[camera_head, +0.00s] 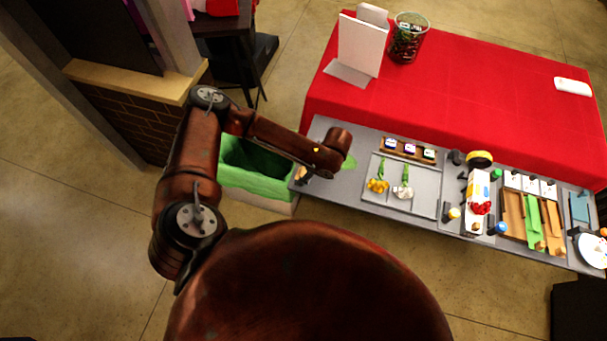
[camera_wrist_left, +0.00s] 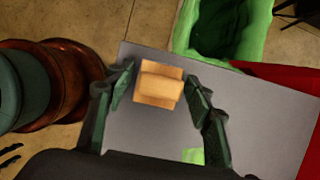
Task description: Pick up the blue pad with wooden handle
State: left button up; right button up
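A pale wooden block (camera_wrist_left: 159,84), likely the handle, sits on the grey tabletop in the left wrist view. No blue pad shows around or under it; I cannot tell whether one is beneath. My left gripper (camera_wrist_left: 163,90) is open, with a dark finger on each side of the block. The left finger is close to it, and a gap shows on the right. In the head view my left gripper (camera_head: 301,176) is at the table's left end, mostly hidden by my arm; a small tan bit shows there. My right gripper is not in view.
A green-lined bin (camera_head: 258,180) stands left of the grey table. A green piece (camera_wrist_left: 193,156) lies close to the right finger. Flowers on a tray (camera_head: 424,190), tools and wooden boards (camera_head: 514,218) lie farther right. A red-covered table (camera_head: 470,90) is behind.

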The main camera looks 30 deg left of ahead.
pick_arm(q)
jog(key=c, duration=0.8)
jog(key=shift+r, duration=0.1)
jog(key=shift+c, duration=0.2)
jog(key=shift+r, duration=0.6)
jog(key=s+d+r+p, duration=0.1)
jog(key=s+d+r, duration=0.7)
jog(key=d+r, duration=0.3)
jog(key=shift+s+r, duration=0.2)
jog(key=shift+r, duration=0.1)
jog(key=shift+d, duration=0.1)
